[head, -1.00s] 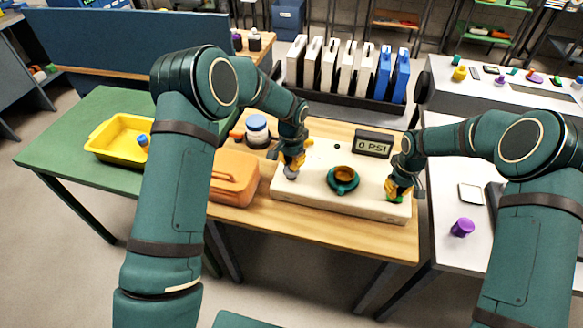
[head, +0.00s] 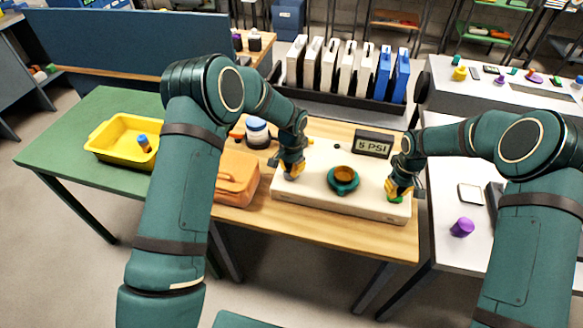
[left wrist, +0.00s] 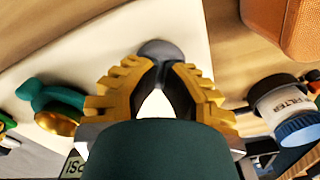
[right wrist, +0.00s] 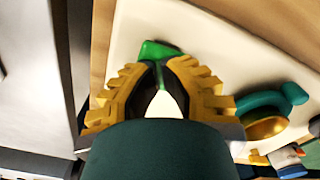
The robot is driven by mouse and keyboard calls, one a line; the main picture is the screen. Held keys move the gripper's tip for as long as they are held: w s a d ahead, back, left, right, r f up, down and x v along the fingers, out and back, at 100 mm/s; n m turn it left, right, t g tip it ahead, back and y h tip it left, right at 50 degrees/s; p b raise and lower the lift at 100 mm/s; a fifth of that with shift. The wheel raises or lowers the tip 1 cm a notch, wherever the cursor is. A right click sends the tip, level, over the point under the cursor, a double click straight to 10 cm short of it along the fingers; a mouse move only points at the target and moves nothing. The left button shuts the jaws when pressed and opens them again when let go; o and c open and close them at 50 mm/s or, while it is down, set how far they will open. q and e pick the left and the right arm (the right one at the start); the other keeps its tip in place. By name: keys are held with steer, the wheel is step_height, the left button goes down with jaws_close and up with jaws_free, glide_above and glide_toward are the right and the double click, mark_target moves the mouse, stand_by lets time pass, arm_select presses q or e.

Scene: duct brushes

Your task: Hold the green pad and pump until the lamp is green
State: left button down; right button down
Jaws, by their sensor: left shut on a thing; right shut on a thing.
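A cream board (head: 318,200) lies on the wooden table. My left gripper (head: 292,170) is shut on a grey pump knob at the board's left end; the knob (left wrist: 160,48) also shows in the left wrist view. My right gripper (head: 396,190) is shut on the green pad (right wrist: 158,50) at the board's right end. The pad is partly hidden by the fingers. A display (head: 373,143) at the board's back reads 5 PSI. A small dark spot, perhaps the lamp (head: 337,146), sits left of the display; its colour is too small to tell.
A teal fitting with an amber centre (head: 343,180) sits between my grippers. An orange case (head: 238,178) and a white jar with a blue lid (head: 257,130) stand left of the board. A yellow tray (head: 110,148) is on the green table. A rack of binders (head: 345,70) stands behind.

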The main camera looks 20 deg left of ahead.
arm_select(q)
steer(key=shift+r, duration=1.05)
stand_by(0.5)
steer(key=shift+f, duration=1.1)
steer(key=shift+r, duration=1.1)
steer(key=shift+f, duration=0.15)
